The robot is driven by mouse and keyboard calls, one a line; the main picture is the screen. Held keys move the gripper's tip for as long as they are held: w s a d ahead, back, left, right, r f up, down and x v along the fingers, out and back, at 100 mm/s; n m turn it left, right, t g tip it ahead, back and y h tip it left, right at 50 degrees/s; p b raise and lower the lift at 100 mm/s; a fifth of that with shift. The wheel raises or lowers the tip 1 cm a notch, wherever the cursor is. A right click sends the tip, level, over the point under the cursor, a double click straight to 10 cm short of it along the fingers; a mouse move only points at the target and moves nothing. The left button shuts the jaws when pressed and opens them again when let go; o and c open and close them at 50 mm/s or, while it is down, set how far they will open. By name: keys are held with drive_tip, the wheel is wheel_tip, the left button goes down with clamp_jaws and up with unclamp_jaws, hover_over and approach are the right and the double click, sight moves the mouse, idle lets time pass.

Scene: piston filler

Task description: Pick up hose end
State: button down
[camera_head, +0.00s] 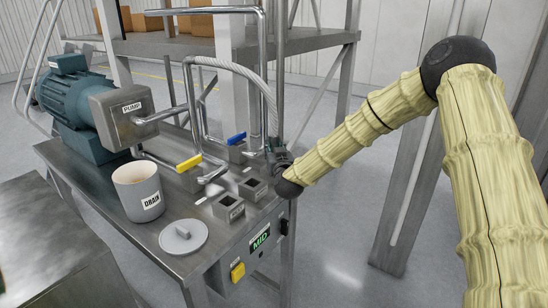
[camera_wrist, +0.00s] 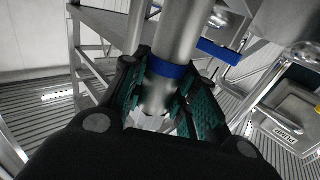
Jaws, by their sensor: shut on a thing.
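A grey braided hose (camera_head: 238,69) arches over the steel table in the head view and comes down at my gripper (camera_head: 274,150), near the table's right back corner. In the wrist view, the teal-padded fingers of my gripper (camera_wrist: 163,98) are shut on the hose end (camera_wrist: 156,92), a metallic cylinder with a blue band, with one finger on each side. In the head view my gripper and wrist hide most of the hose end.
The steel table (camera_head: 170,232) carries a blue pump (camera_head: 78,110), a DRAIN cup (camera_head: 138,190), a round lid (camera_head: 183,237), a yellow valve handle (camera_head: 189,163), a blue valve handle (camera_head: 237,138) and square sockets (camera_head: 228,206). Steel pipes rise close to my gripper.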

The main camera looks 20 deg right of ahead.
sight(274, 136)
wheel_tip(274, 136, up, 7)
drive_tip(key=shift+b, duration=1.1)
drive_tip(key=shift+r+p, duration=1.25)
drive_tip(key=shift+r, duration=1.75)
